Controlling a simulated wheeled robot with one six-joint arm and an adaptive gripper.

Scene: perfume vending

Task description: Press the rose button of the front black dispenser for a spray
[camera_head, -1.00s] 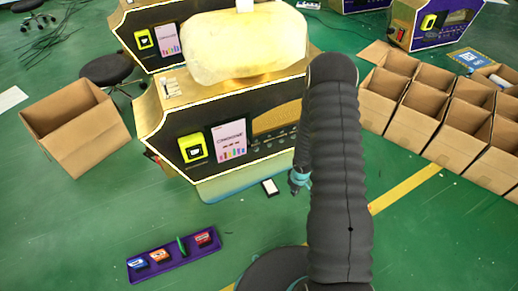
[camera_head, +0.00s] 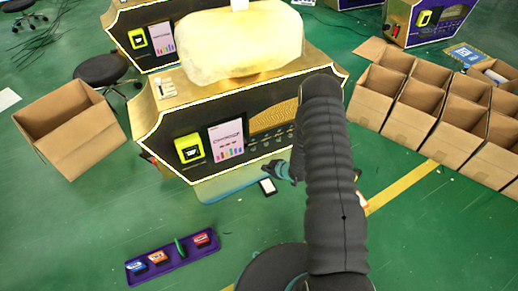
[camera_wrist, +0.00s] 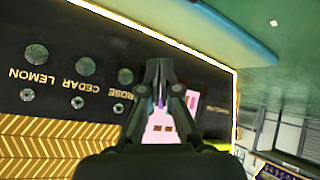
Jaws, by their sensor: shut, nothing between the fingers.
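The front black dispenser (camera_head: 165,128) has a black front panel with gold trim in the head view. In the wrist view its panel (camera_wrist: 60,25) carries round fittings labelled ROSE, CEDAR and LEMON. By the ROSE label there is a larger round fitting (camera_wrist: 125,76) and a smaller one (camera_wrist: 118,107); I cannot tell which one is the button. My gripper (camera_wrist: 160,68) is shut and empty, its tips just right of the ROSE fittings in that view. In the head view my gripper (camera_head: 270,170) is at the panel's lower right, partly hidden by my arm. Contact cannot be told.
A purple tray (camera_head: 205,254) with several small coloured items lies on the green floor at the front left. An open cardboard box (camera_head: 70,135) stands left and several more (camera_head: 410,115) right. A second dispenser (camera_head: 135,55) stands behind.

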